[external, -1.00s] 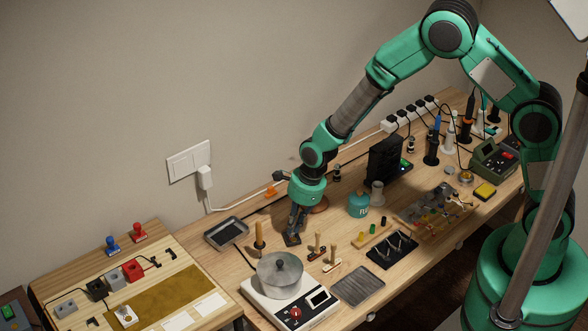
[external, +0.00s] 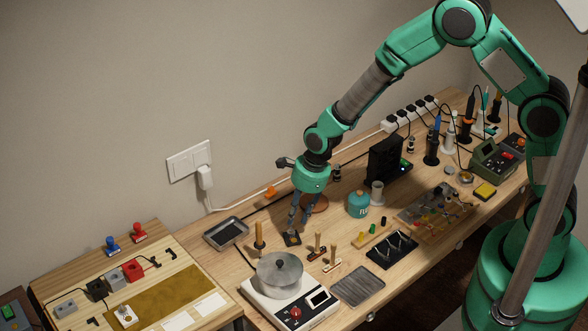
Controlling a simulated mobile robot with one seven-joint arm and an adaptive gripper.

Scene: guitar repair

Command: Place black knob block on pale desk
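The black knob block (external: 292,239) appears to be the small dark block with a light spot on top, lying on the long wooden workbench (external: 205,262) behind the cooking pot. My gripper (external: 297,224) points down just above it. Its two fingers look spread, with nothing visible between them. The fingertips are small here, so any contact with the block is hard to tell. The pale desk (external: 190,268) is the lighter wooden one at the lower left, with a brown mat on it.
A metal pot (external: 280,277) on a white scale stands in front of the block. A dark tray (external: 226,233) is to its left, with a wooden-handled tool (external: 259,238) between. Two brushes (external: 319,246) are at the right. A teal can (external: 358,205) stands farther right.

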